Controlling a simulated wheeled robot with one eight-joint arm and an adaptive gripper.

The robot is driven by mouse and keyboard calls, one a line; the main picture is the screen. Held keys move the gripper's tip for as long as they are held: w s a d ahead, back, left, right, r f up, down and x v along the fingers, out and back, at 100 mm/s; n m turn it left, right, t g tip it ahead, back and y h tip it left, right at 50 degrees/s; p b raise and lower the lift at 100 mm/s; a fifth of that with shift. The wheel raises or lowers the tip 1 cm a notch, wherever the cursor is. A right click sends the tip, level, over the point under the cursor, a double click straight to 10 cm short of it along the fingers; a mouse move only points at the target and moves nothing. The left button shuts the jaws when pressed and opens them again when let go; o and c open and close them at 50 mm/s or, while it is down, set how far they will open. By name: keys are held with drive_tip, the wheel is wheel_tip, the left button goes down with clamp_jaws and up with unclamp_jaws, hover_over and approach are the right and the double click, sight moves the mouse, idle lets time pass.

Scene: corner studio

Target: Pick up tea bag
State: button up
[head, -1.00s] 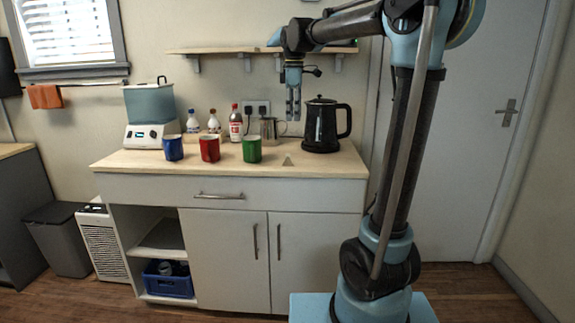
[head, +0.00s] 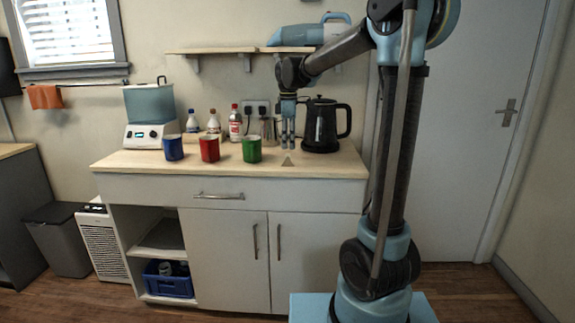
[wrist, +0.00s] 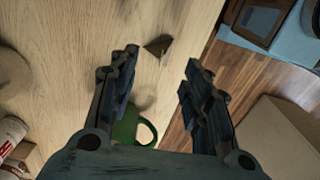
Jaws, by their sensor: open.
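The tea bag (head: 288,161) is a small triangular piece lying on the wooden counter top (head: 330,166), near its front edge and right of the green mug (head: 252,149). In the wrist view the tea bag (wrist: 158,46) shows as a dark little pyramid. My gripper (head: 288,147) points down, low over the counter, just behind the tea bag in the head view. In the wrist view my gripper (wrist: 163,58) is open and empty, its fingers apart. The tea bag lies just beyond the fingertips, nearer the left finger.
The black kettle (head: 321,125) stands close on the right. The red mug (head: 209,148) and blue mug (head: 173,148) stand to the left, with bottles (head: 235,123) behind. A wall shelf (head: 225,51) hangs above. The counter around the tea bag is clear.

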sight(288, 157)
drive_tip(key=shift+w+a+f, duration=0.1)
drive_tip(key=shift+w+f, duration=0.05)
drive_tip(key=shift+f, duration=2.8)
drive_tip(key=shift+c, duration=0.5)
drive_tip(key=c, duration=0.8)
